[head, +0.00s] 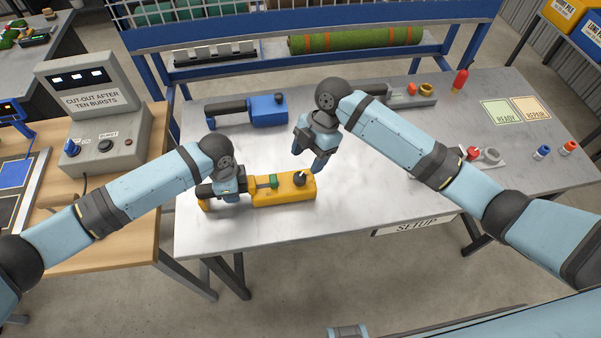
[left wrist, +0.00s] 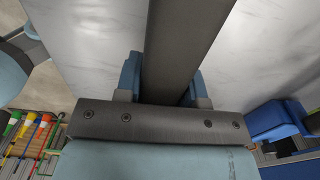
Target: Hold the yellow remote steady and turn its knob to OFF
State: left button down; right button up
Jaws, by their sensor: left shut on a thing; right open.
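The yellow remote (head: 288,192) lies near the front left of the grey setup table. Its black knob (head: 300,178) has a light mark and sits at the right end of the body, and a green part (head: 274,181) is left of the knob. My left gripper (head: 232,194) is shut on the remote's dark handle, which passes between the fingers in the left wrist view (left wrist: 182,40). My right gripper (head: 309,157) is open and empty, above and just behind the knob, apart from it. The knob's setting is too small to read.
A blue remote (head: 265,108) lies behind, and a grey one (head: 410,95) lies back right. READY (head: 502,112) and REPAIR (head: 532,108) cards lie at the right. A control box (head: 95,115) stands on the wooden table at left. The table's middle is clear.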

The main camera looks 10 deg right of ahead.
aim_at(300, 176)
jog(key=x, duration=0.6)
jog(key=shift+a+f, duration=0.1)
jog(key=shift+f, duration=0.1)
jog(key=c, duration=0.9)
